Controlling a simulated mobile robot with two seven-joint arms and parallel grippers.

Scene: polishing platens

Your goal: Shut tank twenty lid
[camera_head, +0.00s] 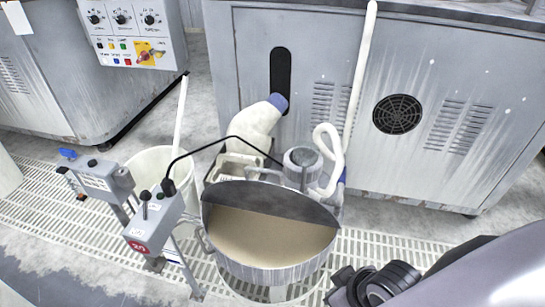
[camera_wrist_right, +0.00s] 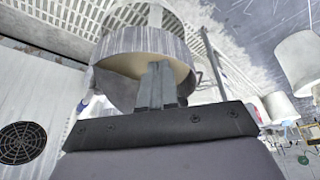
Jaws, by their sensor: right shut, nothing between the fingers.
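Tank twenty (camera_head: 270,275) is a round grey metal tank at the lower middle of the head view. A red 20 label (camera_head: 138,247) is on the control box beside it. A dark grey half-round lid piece (camera_head: 262,196) lies at the tank's back; the front is open, showing beige liquid (camera_head: 270,238). The tank also shows in the right wrist view (camera_wrist_right: 125,42), beyond my right gripper (camera_wrist_right: 156,72). Those fingers are shut and empty, overlapping the tank in the picture; I cannot tell if they touch it. In the head view my right arm enters at lower right. My left gripper is not in view.
A pump motor (camera_head: 301,168) with white hoses stands behind the tank. A white bucket (camera_head: 155,190) and the grey control box (camera_head: 155,218) on its post are to the left. A large grey cabinet (camera_head: 330,60) closes off the back. Floor grating (camera_head: 385,252) shows right of the tank.

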